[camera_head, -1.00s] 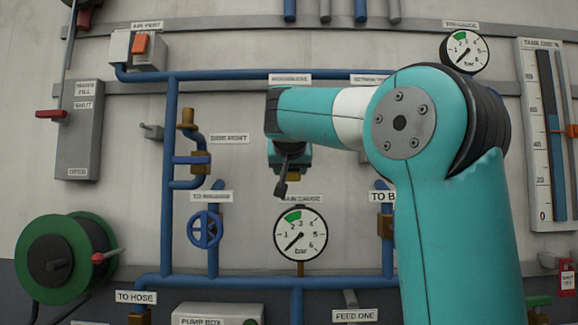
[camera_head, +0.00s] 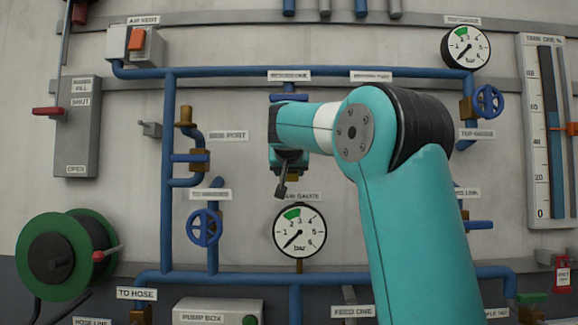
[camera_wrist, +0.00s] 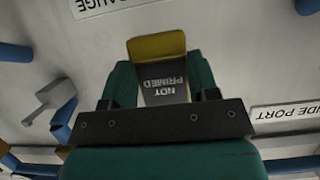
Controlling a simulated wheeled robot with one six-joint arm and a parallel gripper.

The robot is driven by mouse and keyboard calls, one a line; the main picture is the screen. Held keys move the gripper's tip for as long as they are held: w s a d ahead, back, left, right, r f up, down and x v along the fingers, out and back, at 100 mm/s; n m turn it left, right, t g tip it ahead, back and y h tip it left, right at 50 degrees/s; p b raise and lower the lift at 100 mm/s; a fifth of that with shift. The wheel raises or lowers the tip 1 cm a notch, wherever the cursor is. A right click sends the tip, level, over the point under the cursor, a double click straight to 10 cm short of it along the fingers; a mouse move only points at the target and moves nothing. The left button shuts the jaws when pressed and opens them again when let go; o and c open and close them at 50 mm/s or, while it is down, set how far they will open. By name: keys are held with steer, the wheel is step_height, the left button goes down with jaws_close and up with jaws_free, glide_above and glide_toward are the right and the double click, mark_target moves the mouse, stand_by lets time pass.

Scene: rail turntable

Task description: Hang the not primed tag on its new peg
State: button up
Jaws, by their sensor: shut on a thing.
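My gripper (camera_wrist: 163,85) is shut on the not primed tag (camera_wrist: 165,72), a dark grey plate with a yellow end and white lettering that reads upside down in the wrist view. The tag sits between the two green fingers. In the head view my gripper (camera_head: 288,165) is in front of the wall, just above the main gauge (camera_head: 300,231); the tag is mostly hidden there. A grey peg-like fitting (camera_wrist: 50,103) stands out from the wall at left in the wrist view, apart from the tag. I cannot tell which peg is the new one.
Another grey fitting (camera_head: 150,129) is on the wall left of the side port label (camera_head: 228,135). Blue pipes (camera_head: 168,180), a blue handwheel (camera_head: 204,227) and a hose reel (camera_head: 66,255) surround the area. My arm covers the wall right of the main gauge.

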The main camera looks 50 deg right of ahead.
steer(key=shift+w+d+p, duration=0.45)
steer(key=shift+w+d, duration=0.25)
steer(key=shift+d, duration=0.15)
steer(key=shift+w+d+f, duration=0.4)
steer(key=shift+d+f, duration=0.05)
steer(key=o, duration=1)
